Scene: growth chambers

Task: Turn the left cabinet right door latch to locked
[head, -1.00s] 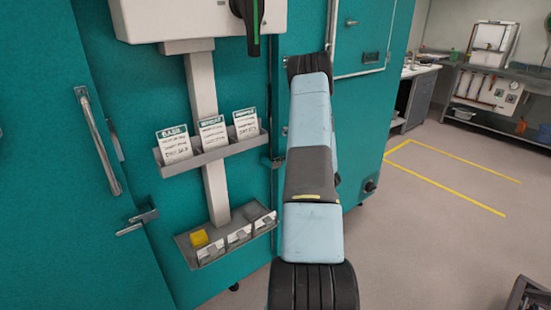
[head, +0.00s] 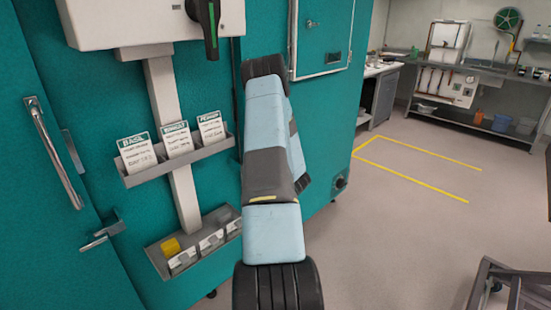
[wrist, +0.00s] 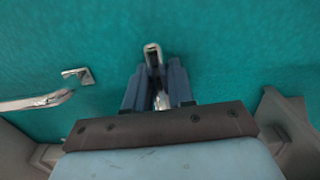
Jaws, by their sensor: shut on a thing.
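In the wrist view my gripper (wrist: 155,85) has its two dark fingers closed around a metal latch lever (wrist: 152,52) on a teal door panel (wrist: 225,60). The lever's end sticks out past the fingertips, pointing up in the picture. In the head view my arm hides the gripper and this lever. Another latch (head: 103,232) shows on the left teal door, away from my arm, with nothing holding it.
A long bar handle (head: 52,155) is on the left teal door. A card rack (head: 182,165) and a lower tray (head: 195,245) hang on a pale post left of my arm. Open floor (head: 400,220) lies to the right, with a dark metal cart (head: 512,285) at lower right.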

